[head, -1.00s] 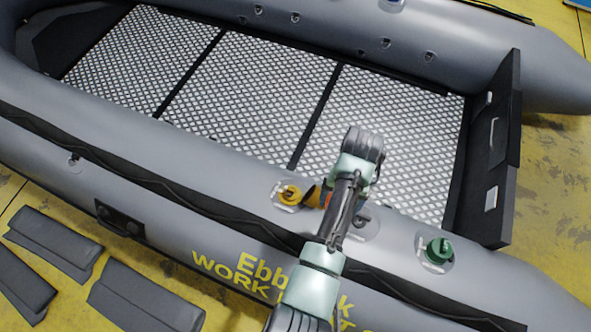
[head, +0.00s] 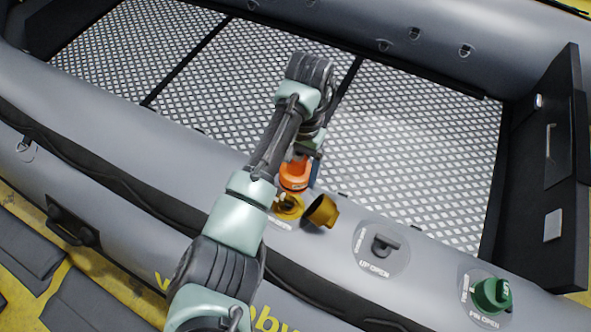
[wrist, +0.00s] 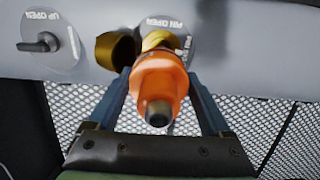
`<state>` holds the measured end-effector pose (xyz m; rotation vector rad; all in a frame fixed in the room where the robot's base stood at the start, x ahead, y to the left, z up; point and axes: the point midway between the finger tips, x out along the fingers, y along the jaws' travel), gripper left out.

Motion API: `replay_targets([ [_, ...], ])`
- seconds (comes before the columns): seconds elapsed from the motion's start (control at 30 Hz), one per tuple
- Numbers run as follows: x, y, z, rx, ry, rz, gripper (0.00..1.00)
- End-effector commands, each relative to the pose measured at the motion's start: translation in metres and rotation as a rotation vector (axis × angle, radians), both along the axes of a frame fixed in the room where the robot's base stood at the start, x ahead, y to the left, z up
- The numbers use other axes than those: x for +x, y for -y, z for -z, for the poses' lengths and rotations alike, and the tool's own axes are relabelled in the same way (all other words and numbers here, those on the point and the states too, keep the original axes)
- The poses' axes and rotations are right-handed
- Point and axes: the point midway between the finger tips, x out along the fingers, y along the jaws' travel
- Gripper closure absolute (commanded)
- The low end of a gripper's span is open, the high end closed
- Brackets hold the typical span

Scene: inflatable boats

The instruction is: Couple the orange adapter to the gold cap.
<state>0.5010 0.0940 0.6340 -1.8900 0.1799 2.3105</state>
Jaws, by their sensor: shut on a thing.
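The orange adapter (head: 296,177) is held upright just above the gold valve fitting (head: 288,207) on the boat's near tube. The gold cap (head: 321,212) is swung open and tilted beside that fitting, to its right. In the wrist view, the adapter (wrist: 160,80) covers part of the gold fitting (wrist: 160,40), and the open cap (wrist: 118,50) is at its left. My gripper (wrist: 159,86) is shut on the adapter, a finger on each side. I cannot tell whether the adapter touches the fitting, because its lower end is hidden.
A dark valve handle (head: 384,246) on a grey disc and a green cap (head: 491,295) stand further right along the tube. The patterned boat floor (head: 410,150) is clear. A black transom board (head: 555,170) stands at the right. Dark pads (head: 80,300) lie at the lower left.

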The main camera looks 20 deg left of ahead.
Motion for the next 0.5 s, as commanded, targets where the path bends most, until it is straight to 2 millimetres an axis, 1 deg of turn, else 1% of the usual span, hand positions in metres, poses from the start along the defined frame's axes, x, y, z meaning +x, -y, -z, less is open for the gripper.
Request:
replay_targets([
  [0.1,-0.001,-0.005,0.004,0.000,-0.001,-0.001,0.75],
  [0.27,-0.002,-0.005,0.010,0.000,-0.001,0.000,0.75],
  [0.5,-0.006,-0.006,0.032,0.000,-0.001,0.000,0.75],
])
